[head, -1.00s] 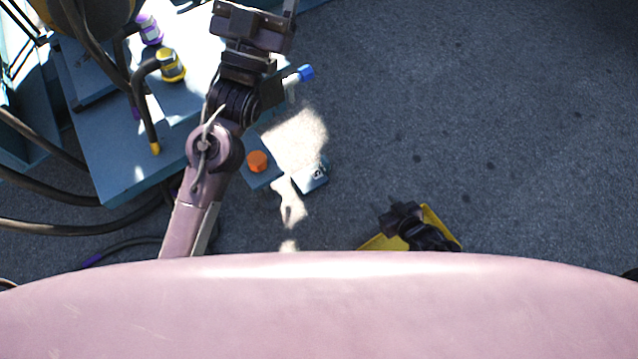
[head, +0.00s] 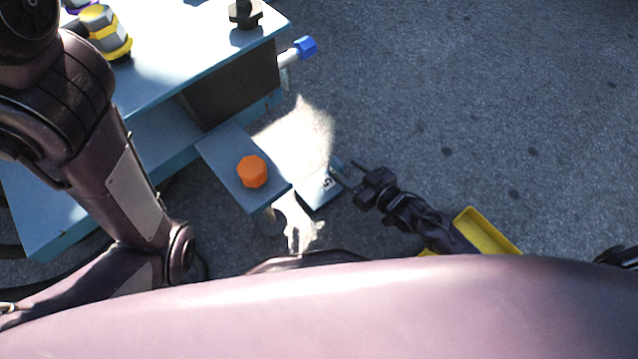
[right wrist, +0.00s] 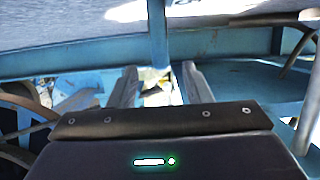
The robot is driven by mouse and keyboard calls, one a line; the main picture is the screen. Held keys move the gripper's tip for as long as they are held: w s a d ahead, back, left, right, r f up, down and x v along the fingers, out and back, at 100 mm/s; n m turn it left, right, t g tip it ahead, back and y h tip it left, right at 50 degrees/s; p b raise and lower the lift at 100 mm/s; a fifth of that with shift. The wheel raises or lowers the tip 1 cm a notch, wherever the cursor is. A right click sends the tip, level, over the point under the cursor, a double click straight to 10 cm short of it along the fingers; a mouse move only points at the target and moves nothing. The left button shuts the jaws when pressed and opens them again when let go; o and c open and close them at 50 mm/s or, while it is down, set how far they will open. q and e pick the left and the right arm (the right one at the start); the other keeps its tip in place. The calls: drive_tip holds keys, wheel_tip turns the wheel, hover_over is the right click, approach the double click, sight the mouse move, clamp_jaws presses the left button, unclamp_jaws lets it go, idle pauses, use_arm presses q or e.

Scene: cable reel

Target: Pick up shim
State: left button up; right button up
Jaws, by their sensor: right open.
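A small pale blue-grey plate with a dark mark like a 5 (head: 318,190) lies beside the platform with the orange knob; I take it for the shim, but I am not certain. My right gripper (head: 347,172) is open, its fingers pointing left at the plate's upper right edge. I cannot tell whether they touch it. In the right wrist view, the open fingers (right wrist: 158,84) have a pale and yellowish patch between them, too small to identify. My left gripper is outside the head view.
An orange knob (head: 252,171) stands on a small blue platform (head: 225,160). A blue bench (head: 160,80) with a yellow-banded fitting (head: 105,32) and a blue-capped rod (head: 304,48) is at upper left. A yellow tray (head: 490,232) lies under my right arm. The floor at right is clear.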

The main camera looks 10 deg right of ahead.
sight(333, 159)
drive_tip(key=shift+b+x, duration=0.6)
drive_tip(key=shift+x, duration=0.45)
drive_tip(key=b+x, duration=0.4)
drive_tip(key=shift+s+f, duration=0.15)
drive_tip(key=shift+f, duration=0.1)
drive_tip(key=shift+w+a+f, duration=0.1)
drive_tip(key=shift+w+a, duration=0.05)
drive_tip(key=shift+w, duration=0.15)
drive_tip(key=shift+w+a+b, duration=0.1)
drive_tip(key=shift+w+b, duration=0.1)
drive_tip(key=shift+b, duration=0.1)
clamp_jaws()
drive_tip(key=shift+w+r, duration=0.1)
drive_tip(key=shift+r, duration=0.2)
